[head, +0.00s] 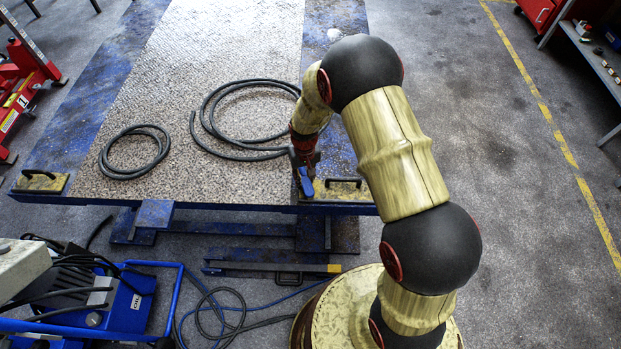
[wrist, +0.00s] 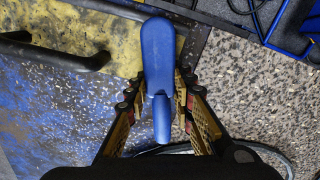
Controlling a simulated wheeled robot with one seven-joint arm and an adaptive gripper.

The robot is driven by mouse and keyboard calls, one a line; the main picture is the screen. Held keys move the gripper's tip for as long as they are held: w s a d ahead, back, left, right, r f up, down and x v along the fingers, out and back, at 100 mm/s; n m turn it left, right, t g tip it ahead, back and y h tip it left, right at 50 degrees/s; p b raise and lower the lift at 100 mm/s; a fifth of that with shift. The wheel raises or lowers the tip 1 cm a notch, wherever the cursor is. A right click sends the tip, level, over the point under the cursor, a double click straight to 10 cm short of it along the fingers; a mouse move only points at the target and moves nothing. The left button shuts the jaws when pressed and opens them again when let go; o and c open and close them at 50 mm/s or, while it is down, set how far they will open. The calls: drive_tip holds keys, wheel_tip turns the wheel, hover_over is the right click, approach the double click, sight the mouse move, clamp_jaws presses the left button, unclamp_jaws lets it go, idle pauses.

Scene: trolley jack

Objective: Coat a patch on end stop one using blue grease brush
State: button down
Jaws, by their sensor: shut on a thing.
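My gripper (head: 304,158) points down over the front edge of the blue-framed platform. It is shut on the blue grease brush (head: 305,182). In the wrist view the brush (wrist: 158,50) lies between the two fingers (wrist: 162,115), its broad end pointing away. A worn yellow end stop plate (head: 335,190) with a black handle is right beside and under the brush; in the wrist view this plate (wrist: 100,35) lies behind the brush's broad end. I cannot tell whether they touch. A second such plate (head: 42,183) is at the left front corner. No label shows which is end stop one.
Two coiled black hoses (head: 136,152) (head: 245,118) lie on the patterned platform (head: 215,60). A blue cart (head: 125,308) with cables stands at the lower left, and red equipment (head: 20,85) at the far left. The floor to the right is clear up to a shelf (head: 590,55).

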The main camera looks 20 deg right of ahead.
drive_tip(key=shift+r, duration=0.1)
drive_tip(key=shift+r+p, duration=2.05)
drive_tip(key=shift+r, duration=0.9)
drive_tip(key=shift+r+p, duration=1.05)
drive_tip(key=shift+r, duration=0.5)
